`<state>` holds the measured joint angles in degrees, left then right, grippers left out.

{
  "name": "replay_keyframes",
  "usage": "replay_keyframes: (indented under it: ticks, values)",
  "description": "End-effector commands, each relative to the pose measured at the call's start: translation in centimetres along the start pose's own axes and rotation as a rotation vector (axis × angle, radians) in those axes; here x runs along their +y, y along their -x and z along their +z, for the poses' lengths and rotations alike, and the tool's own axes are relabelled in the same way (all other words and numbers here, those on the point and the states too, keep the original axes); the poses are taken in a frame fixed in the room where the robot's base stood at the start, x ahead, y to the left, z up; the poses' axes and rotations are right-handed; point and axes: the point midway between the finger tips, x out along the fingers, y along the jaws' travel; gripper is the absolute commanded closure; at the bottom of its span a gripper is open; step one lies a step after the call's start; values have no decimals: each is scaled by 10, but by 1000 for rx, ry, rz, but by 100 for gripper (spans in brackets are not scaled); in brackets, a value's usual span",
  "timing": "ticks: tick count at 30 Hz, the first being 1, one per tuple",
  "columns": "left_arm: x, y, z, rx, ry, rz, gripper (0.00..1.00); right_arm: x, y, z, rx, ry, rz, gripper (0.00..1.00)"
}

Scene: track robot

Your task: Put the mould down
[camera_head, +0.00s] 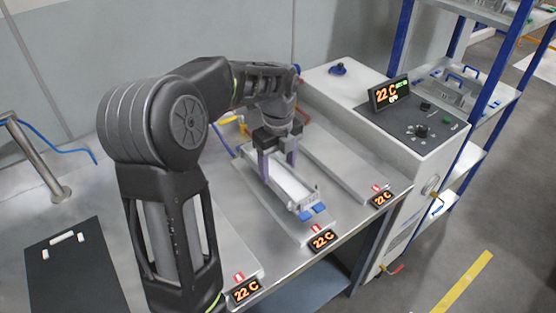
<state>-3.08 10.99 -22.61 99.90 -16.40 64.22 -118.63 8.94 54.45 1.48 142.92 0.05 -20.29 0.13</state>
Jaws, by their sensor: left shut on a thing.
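The mould (288,190) is a long, narrow metal piece with pale insides and blue tabs at its near end. It is over the middle one of three grey plates (319,230) on the steel bench. I cannot tell whether it touches the plate. My left gripper (277,166) points down with its purple fingers on both sides of the mould's far part and is shut on it. The far end of the mould is partly hidden behind the gripper. My right gripper is not in view.
A white machine (417,144) with a "22 C" display stands right of the plates. Blue-post shelves (487,94) hold more metal pieces. Small displays reading 22 C (322,240) sit at the plates' near ends. A black mat (72,272) lies at the left.

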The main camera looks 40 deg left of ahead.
Motion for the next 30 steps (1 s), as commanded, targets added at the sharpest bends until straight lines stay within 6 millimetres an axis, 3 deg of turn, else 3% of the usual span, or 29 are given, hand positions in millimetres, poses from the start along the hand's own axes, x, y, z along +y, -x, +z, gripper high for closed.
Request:
replay_keyframes:
  ticks: [7, 17, 29, 30]
  values:
    - [-1, 0, 0, -1, 0, -3, 100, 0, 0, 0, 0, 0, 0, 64]
    - [-1, -34, 0, -1, 0, -3, 100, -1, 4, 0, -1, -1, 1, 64]
    - [-1, -39, 0, -2, 0, -4, 100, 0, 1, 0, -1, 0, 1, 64]
    - [0, -40, 0, 0, 0, -1, 36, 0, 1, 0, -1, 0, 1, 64]
